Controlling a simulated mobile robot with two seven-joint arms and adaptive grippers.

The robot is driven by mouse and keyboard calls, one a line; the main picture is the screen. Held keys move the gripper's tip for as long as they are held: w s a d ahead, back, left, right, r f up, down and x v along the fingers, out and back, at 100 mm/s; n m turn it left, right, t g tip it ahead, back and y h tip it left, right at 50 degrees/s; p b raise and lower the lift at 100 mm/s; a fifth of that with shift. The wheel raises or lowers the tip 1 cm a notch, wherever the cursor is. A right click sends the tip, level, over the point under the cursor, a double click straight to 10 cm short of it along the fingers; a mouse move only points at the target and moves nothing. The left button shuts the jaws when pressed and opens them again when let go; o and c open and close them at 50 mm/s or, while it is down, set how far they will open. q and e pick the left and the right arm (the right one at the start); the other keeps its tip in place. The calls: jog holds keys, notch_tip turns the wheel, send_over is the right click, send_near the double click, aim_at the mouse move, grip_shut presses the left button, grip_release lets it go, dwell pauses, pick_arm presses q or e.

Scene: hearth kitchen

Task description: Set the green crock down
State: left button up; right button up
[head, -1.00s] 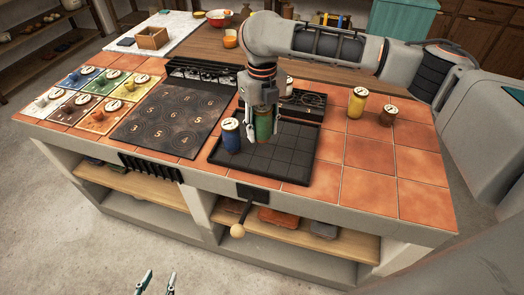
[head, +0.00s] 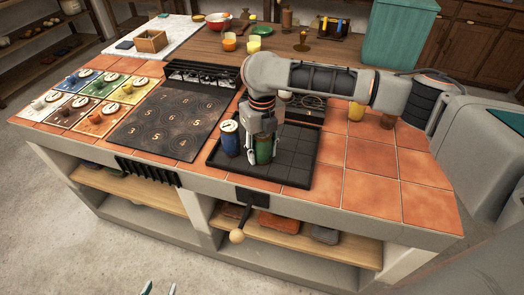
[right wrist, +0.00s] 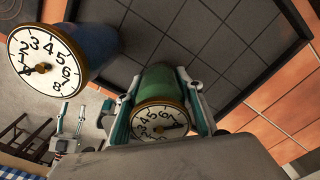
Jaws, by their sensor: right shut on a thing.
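The green crock (head: 264,150) is upright between the fingers of my right gripper (head: 262,158), which is shut on it. It is at or just above the black gridded tray (head: 296,166); I cannot tell if it touches. In the right wrist view the green crock (right wrist: 155,86) shows its numbered dial lid between the fingers. A blue crock (head: 230,140) stands on the tray just left of it, apart from it; it is also in the right wrist view (right wrist: 88,48). My left gripper (head: 159,289) shows only its parted fingertips at the bottom edge, empty.
A dark plate with numbered rings (head: 168,122) lies left of the tray, with coloured tiles bearing small crocks (head: 84,98) beyond. The right front tiles (head: 373,190) are clear.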

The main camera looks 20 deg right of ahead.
jog(key=o, duration=1.4)
jog(key=shift+f, duration=0.1)
jog(key=shift+r, duration=0.4)
notch_tip(320, 180, up, 12)
jog(key=p, duration=0.2)
jog(key=shift+f+p, duration=0.25)
jog(key=shift+p, duration=0.05)
